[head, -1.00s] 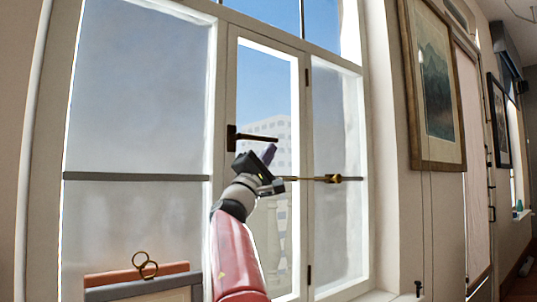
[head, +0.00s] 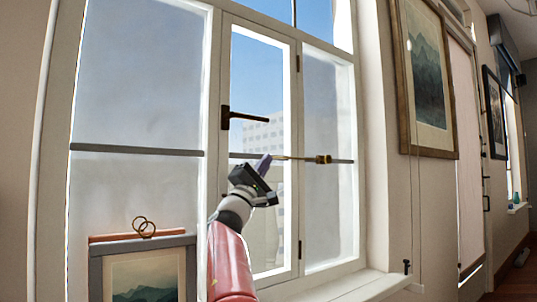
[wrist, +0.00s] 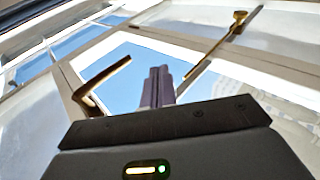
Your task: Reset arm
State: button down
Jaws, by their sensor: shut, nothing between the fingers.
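My gripper (head: 264,163) is at the end of my red arm, in front of the window's middle pane in the head view. In the wrist view its two purple-grey fingers (wrist: 157,82) are together with nothing between them. A dark window handle (head: 243,117) is above and left of the fingers in the head view. The handle also shows left of the fingers in the wrist view (wrist: 100,82). A thin brass rod with a knob (head: 322,159) runs across the window to the right of my gripper. I cannot tell whether the fingertips touch the rod.
A framed picture (head: 100,257) with two rings on top stands at the lower left, near my arm. Another framed picture (head: 409,65) hangs on the right wall. The floor (head: 515,280) is open at the far right.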

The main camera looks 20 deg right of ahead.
jog(key=shift+s+f, duration=0.1)
jog(key=shift+f, duration=0.35)
